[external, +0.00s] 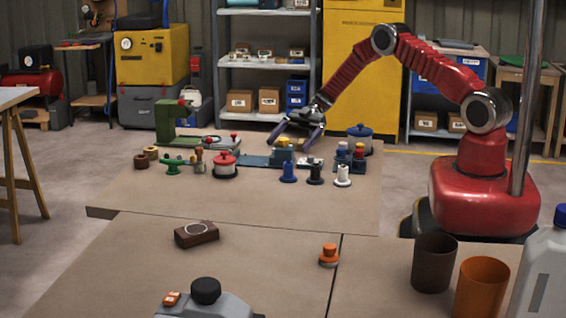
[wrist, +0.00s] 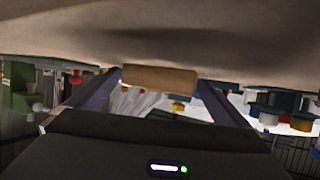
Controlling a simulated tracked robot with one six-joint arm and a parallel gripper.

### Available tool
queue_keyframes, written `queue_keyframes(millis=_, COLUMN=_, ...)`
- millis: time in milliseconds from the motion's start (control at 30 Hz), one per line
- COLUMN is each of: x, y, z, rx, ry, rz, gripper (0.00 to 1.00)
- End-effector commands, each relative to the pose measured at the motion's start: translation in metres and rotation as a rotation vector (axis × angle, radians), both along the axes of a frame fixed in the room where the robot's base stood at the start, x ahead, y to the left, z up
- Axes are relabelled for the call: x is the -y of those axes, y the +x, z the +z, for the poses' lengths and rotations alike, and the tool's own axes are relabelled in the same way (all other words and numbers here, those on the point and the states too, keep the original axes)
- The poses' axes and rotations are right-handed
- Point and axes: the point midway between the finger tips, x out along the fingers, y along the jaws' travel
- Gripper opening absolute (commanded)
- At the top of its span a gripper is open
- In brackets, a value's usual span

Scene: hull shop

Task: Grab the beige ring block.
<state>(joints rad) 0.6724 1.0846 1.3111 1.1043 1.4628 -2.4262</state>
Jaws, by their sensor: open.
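A beige block (wrist: 158,77) shows in the wrist view as a short, wide tan cylinder seen side-on, between the two finger ends; its hole does not show. I cannot make it out clearly in the external view. My gripper (external: 289,145) is open, low over the back right part of the work table, pointing down. In the wrist view my gripper (wrist: 159,78) has one finger on each side of the beige block. I cannot tell whether either finger touches it.
A blue block with a yellow knob (external: 283,146) stands close by the fingers. Blue, black and white knobbed pieces (external: 315,172) stand in front, and a blue lidded pot (external: 359,137) to the right. A green machine (external: 172,121) stands left.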

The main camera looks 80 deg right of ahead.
Motion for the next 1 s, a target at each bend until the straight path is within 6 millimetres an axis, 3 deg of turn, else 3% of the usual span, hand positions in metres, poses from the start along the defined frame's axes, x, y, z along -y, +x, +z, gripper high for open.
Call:
queue_keyframes(millis=67, x=0.0001, y=0.0, z=0.0, rx=0.0, ry=0.0, rz=0.0, gripper=0.99)
queue_keyframes(millis=600, x=0.0001, y=0.0001, z=0.0, rx=0.0, ry=0.0, rz=0.0, gripper=0.61)
queue_keyframes(millis=1000, x=0.0003, y=0.0004, z=0.0083, rx=0.001, ry=0.0, rz=-0.001, gripper=0.61)
